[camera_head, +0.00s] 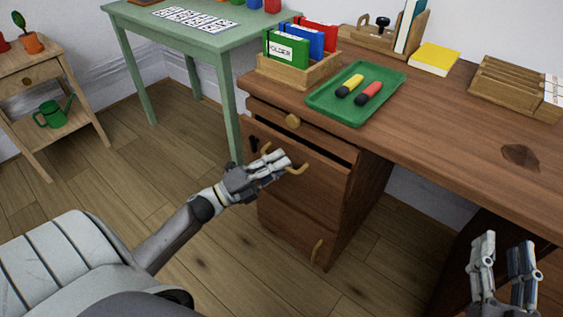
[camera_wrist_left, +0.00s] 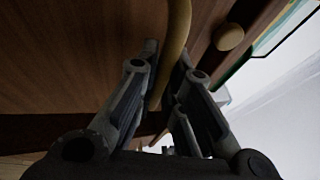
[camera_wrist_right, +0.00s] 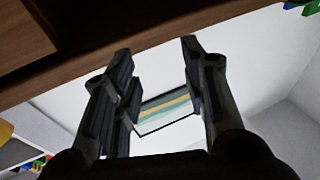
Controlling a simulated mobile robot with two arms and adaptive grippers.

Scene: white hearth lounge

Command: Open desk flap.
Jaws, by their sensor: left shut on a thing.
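The desk flap (camera_head: 322,186) is a brown wooden front panel in the desk's pedestal, below the top drawer with a round knob (camera_head: 293,121). A dark gap shows along the flap's top edge. The flap has a curved light-wood handle (camera_head: 300,169). My left gripper (camera_head: 284,162) is at this handle, hiding its middle. In the left wrist view the handle (camera_wrist_left: 173,48) runs between the two fingers, which are shut on it. My right gripper (camera_head: 505,250) is at the lower right, its fingers apart and empty.
A green tray (camera_head: 325,108) with yellow and red markers and a wooden holder (camera_head: 290,78) with folders are on the desktop (camera_head: 455,130). A lower drawer (camera_head: 295,225) has its own handle. A green table (camera_head: 175,38) stands to the left. The floor before the pedestal is clear.

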